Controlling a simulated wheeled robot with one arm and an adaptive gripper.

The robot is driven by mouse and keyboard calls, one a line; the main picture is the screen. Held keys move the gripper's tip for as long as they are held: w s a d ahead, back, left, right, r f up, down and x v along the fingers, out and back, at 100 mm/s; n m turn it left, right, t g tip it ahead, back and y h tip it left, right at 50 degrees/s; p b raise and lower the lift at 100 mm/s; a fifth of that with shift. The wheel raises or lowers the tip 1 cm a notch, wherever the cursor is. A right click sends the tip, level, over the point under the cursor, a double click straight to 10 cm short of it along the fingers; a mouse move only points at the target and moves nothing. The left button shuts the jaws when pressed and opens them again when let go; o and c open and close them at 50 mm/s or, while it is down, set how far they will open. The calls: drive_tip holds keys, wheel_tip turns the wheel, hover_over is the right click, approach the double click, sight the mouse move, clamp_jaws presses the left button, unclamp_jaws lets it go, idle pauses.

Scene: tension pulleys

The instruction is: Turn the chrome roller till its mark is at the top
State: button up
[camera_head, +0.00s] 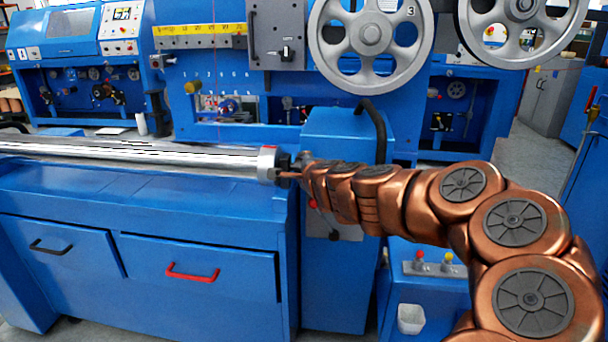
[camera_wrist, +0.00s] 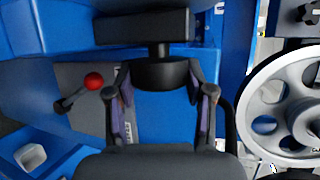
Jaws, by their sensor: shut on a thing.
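The chrome roller (camera_head: 130,155) lies level along the top of the blue machine bench in the head view. A pale collar (camera_head: 267,165) sits at its right end, with a small red mark (camera_head: 268,148) at the collar's upper edge. My gripper (camera_head: 285,170) is at that end, reaching in from the right. In the wrist view my gripper (camera_wrist: 160,72) has a finger on each side of a dark round handle (camera_wrist: 160,76) and is shut on it. A short stem joins the handle to a dark block (camera_wrist: 140,27). The chrome surface does not show in the wrist view.
A blue housing (camera_head: 345,130) stands just behind my gripper, with a red-knobbed lever (camera_wrist: 93,81) on its grey plate. Large spoked pulleys (camera_head: 370,40) hang above. Drawers with a black handle (camera_head: 50,248) and a red handle (camera_head: 192,273) are below.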

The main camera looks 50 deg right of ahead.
drive_tip(key=shift+d, duration=0.1)
idle(0.3)
drive_tip(key=o, duration=1.2)
drive_tip(key=shift+r, duration=0.1)
